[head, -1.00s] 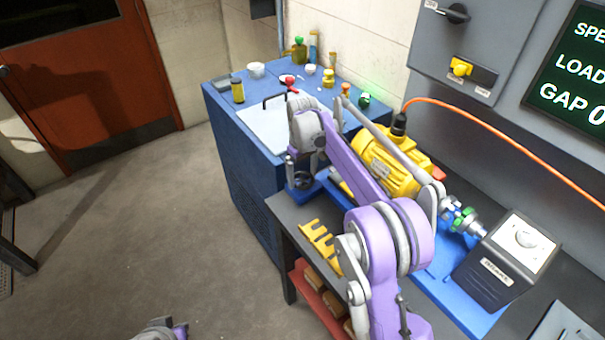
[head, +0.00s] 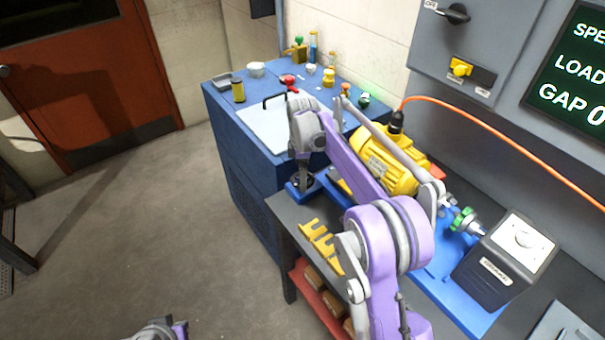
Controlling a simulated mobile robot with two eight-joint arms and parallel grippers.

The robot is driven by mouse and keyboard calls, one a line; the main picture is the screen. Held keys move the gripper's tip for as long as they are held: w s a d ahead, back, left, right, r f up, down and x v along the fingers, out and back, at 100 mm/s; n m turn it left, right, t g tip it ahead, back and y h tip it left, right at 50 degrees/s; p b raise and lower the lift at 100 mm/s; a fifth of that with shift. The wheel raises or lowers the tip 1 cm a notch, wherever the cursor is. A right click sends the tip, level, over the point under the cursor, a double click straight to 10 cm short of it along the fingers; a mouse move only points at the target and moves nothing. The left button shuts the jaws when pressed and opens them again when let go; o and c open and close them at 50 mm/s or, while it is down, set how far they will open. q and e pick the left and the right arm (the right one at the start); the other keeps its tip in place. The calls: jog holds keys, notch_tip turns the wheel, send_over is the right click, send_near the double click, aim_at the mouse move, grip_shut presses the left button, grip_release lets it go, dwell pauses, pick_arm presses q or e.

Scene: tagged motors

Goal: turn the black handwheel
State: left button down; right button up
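The black handwheel appears as a small dark shape (head: 304,181) on a blue block at the left end of the bench, beside the blue cabinet. It is small and partly covered by my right gripper, so its rim and angle are unclear. My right arm reaches in from the bottom, and its gripper (head: 303,163) points down right at the handwheel. Its fingers are too small and dark to tell whether they are open or shut, or touching the wheel. Only a grey and purple part of my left arm shows at the bottom edge; its gripper is out of view.
A yellow motor (head: 390,165) sits on a blue base, with a green coupling (head: 463,219) and a dark box (head: 505,262) to its right. Yellow brackets (head: 321,245) lie at the bench's front edge. The blue cabinet top (head: 262,130) holds several small items. Floor at left is clear.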

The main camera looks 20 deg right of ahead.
jog(key=n, duration=0.4)
jog(key=shift+n, duration=0.4)
jog(key=n, duration=0.3)
jog(key=shift+n, duration=0.3)
jog(key=n, duration=0.3)
jog(key=shift+n, duration=2)
jog(key=o, duration=1)
